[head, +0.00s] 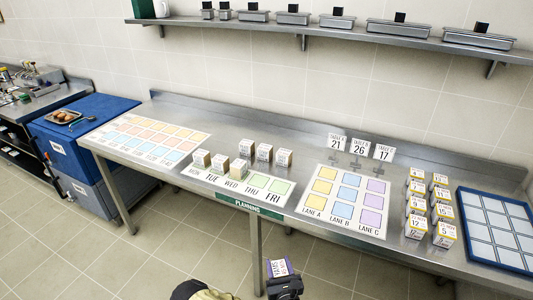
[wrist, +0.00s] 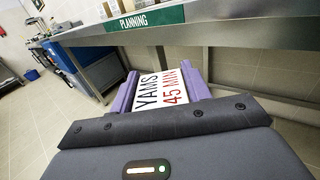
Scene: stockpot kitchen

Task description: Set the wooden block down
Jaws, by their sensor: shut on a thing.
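My gripper (head: 281,275) is shut on the wooden block (head: 278,267), low in front of the table's front edge, with floor around it in the head view. The block also shows in the wrist view (wrist: 163,92); its white label reads YAMS 45 MIN, with purple at both sides. It is apart from the table. The block's lower part is hidden by my gripper. The planning board (head: 258,200) lies at the table's front edge, with day spaces MON to FRI. Several labelled wooden blocks (head: 264,152) stand on or behind it; the THU and FRI squares look bare.
The steel table (head: 300,142) runs along the wall. A lane sheet (head: 330,218) with bare coloured squares lies right of the board, number signs (head: 359,147) behind it. Several numbered boxes (head: 415,226) and a blue tray (head: 467,231) stand right. A coloured grid sheet (head: 120,148) lies left.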

